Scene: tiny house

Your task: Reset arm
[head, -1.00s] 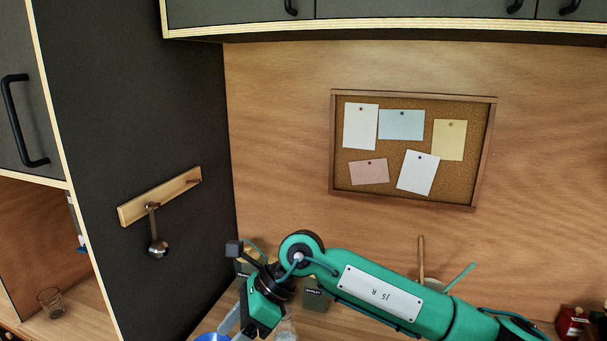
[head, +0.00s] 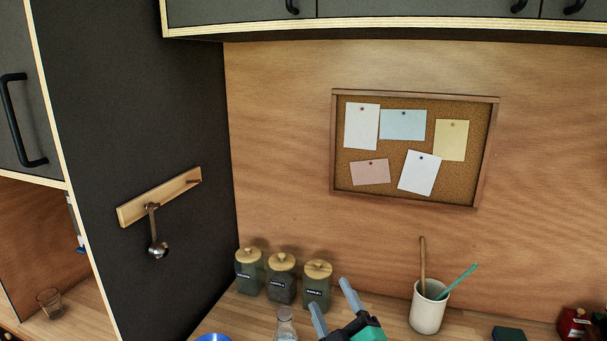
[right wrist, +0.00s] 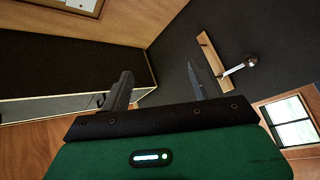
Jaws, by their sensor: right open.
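My right gripper (head: 334,308) shows at the bottom edge of the head view, its two grey fingers apart and pointing up, with nothing between them. Most of its arm is below the picture. In the right wrist view my right gripper (right wrist: 160,90) is also open and empty, with the dark wall and the wooden hook rail (right wrist: 213,62) beyond its fingers. My left gripper is not in view.
Several lidded jars (head: 282,278) stand on the counter left of the gripper, near a clear bottle (head: 285,325). A white cup (head: 428,310) with utensils stands to the right. A ladle (head: 156,240) hangs on the left wall below the rail. A corkboard (head: 480,185) hangs behind.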

